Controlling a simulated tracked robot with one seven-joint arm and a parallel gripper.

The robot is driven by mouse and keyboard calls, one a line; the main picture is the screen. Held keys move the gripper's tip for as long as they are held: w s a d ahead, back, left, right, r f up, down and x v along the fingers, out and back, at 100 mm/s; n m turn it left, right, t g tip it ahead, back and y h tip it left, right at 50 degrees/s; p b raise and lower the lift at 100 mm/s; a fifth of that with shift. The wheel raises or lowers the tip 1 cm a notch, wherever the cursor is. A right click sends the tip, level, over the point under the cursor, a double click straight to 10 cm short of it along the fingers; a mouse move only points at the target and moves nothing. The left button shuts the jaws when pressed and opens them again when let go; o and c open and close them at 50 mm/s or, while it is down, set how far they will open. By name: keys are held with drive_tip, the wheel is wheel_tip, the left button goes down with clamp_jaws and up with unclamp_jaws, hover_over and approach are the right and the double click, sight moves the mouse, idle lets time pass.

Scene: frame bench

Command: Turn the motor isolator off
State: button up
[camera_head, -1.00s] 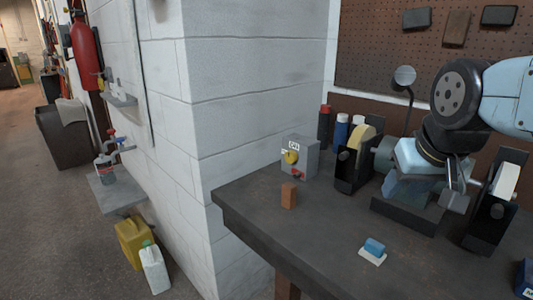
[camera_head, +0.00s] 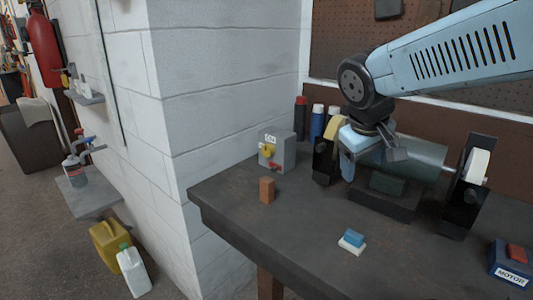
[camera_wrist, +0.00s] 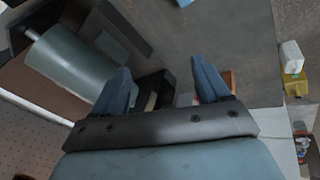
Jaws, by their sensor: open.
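A blue box (camera_head: 511,265) marked MOTOR, with a red switch (camera_head: 516,253) on top, sits at the bench's right front. The switch position is too small to tell. My gripper (camera_head: 376,150) is above the bench grinder, right of the grey box and apart from it. In the wrist view, my gripper (camera_wrist: 160,72) has its two blue fingers spread with nothing held between them.
The bench grinder (camera_head: 415,160) with its wheels fills the bench's back right. A brown block (camera_head: 267,190) stands before the grey box. A blue-and-white block (camera_head: 351,241) lies near the front. Several canisters (camera_head: 318,122) stand behind. The front bench top is mostly clear.

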drive_tip(key=w+a+f+n+h, duration=0.2)
drive_tip(key=w+n+h, duration=0.15)
drive_tip(key=w, duration=0.55)
drive_tip(key=n+t, duration=0.9)
drive_tip(key=n, duration=0.6)
approach(266, 152)
drive_tip(key=shift+h, duration=0.45)
drive_tip(key=x, duration=0.9)
drive_tip(key=shift+w+a+f, duration=0.1)
drive_tip(key=shift+w+a, duration=0.05)
drive_tip(key=shift+a, duration=0.2)
